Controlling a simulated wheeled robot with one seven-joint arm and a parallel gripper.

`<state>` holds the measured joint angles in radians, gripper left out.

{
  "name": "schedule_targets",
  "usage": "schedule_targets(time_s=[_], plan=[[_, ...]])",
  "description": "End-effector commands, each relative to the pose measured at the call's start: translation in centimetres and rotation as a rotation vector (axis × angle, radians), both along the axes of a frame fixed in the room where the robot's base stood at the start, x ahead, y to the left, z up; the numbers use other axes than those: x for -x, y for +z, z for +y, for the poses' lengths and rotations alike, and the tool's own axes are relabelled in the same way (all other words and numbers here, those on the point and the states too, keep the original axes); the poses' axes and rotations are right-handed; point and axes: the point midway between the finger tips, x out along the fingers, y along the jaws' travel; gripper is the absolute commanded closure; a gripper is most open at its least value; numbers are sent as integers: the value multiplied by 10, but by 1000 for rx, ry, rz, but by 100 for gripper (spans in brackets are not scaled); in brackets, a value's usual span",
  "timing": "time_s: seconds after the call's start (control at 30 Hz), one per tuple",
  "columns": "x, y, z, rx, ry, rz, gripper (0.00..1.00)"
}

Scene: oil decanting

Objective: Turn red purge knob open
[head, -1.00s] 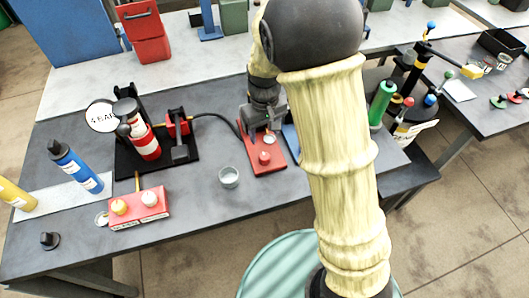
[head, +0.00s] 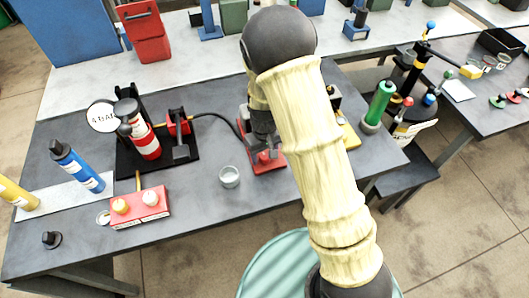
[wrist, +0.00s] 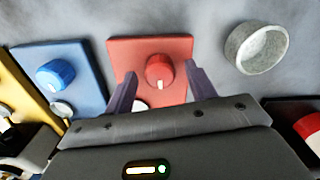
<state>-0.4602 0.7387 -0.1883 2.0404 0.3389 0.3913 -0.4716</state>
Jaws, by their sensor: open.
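The red purge knob (wrist: 159,70) is a round red knob with a white pointer mark, standing on a red plate (wrist: 125,49). In the wrist view the pointer faces toward my gripper. My gripper (wrist: 162,84) is open, its two fingers spread to either side of the knob in the picture. I cannot tell whether they touch it. A round pale part of the plate is partly covered by my gripper in the wrist view.
A blue plate with a blue knob (wrist: 56,74) lies left of the red plate in the wrist view, with a yellow plate (wrist: 18,87) beyond. A grey cup (wrist: 256,48) stands on the right; it also shows in the head view (head: 229,177). A black hose (head: 215,117) runs nearby.

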Motion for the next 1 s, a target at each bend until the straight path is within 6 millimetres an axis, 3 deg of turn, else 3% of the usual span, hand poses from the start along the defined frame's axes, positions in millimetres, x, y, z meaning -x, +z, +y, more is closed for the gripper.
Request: schedule_targets(time_s=[0.03, 0.23, 0.27, 0.67, 1.0], plan=[[0, 0, 0, 0, 0, 0, 48], [0, 0, 0, 0, 0, 0, 88], [0, 0, 0, 0, 0, 0, 89], [0, 1, 0, 0, -50, 0, 89], [-1, 2, -1, 0, -254, -2, 89]])
